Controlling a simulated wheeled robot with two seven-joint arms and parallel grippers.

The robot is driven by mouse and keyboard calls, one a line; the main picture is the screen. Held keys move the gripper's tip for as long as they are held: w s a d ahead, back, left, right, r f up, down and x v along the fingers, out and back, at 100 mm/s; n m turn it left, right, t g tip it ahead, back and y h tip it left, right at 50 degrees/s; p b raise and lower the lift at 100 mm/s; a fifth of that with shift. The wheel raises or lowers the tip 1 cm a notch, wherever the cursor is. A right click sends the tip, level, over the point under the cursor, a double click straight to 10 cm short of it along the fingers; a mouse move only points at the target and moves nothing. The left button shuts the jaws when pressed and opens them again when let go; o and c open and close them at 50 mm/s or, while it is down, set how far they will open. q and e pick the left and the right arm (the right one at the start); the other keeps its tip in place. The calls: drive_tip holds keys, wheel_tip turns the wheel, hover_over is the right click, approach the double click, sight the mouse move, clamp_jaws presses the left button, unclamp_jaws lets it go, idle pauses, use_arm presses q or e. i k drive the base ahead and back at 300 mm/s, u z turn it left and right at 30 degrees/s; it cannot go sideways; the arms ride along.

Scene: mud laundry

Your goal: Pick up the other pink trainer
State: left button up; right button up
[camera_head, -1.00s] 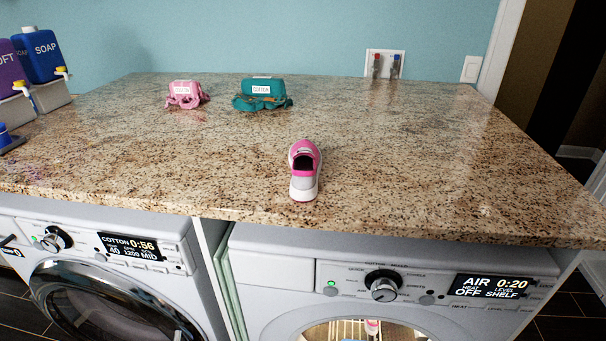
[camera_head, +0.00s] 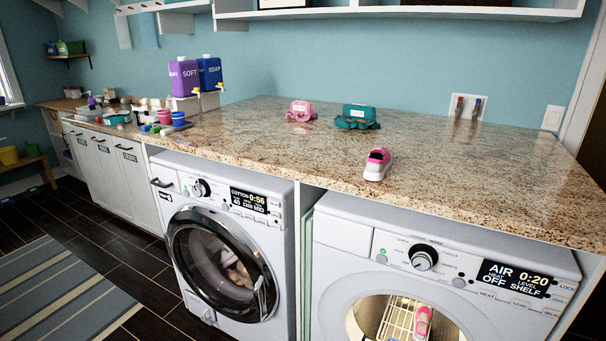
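Another pink trainer (camera_head: 422,322) shows inside the lit drum of the right machine (camera_head: 350,238), on a wire shelf (camera_head: 398,321). The lower part of that trainer is cut off by the picture's edge. Neither of my grippers is in the head view.
The left washing machine (camera_head: 176,180) has a closed round door with laundry inside. A pink bundle (camera_head: 300,111) and a teal bundle (camera_head: 357,117) lie at the back of the worktop. Purple and blue bottles (camera_head: 184,76) stand to the left. The floor in front is clear.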

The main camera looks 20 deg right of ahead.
sight(378, 156)
drive_tip(key=u, duration=0.55)
drive_tip(key=i, duration=1.8)
drive_tip(key=z, duration=1.75)
drive_tip(key=i, duration=0.6)
drive_tip(key=z, duration=0.7)
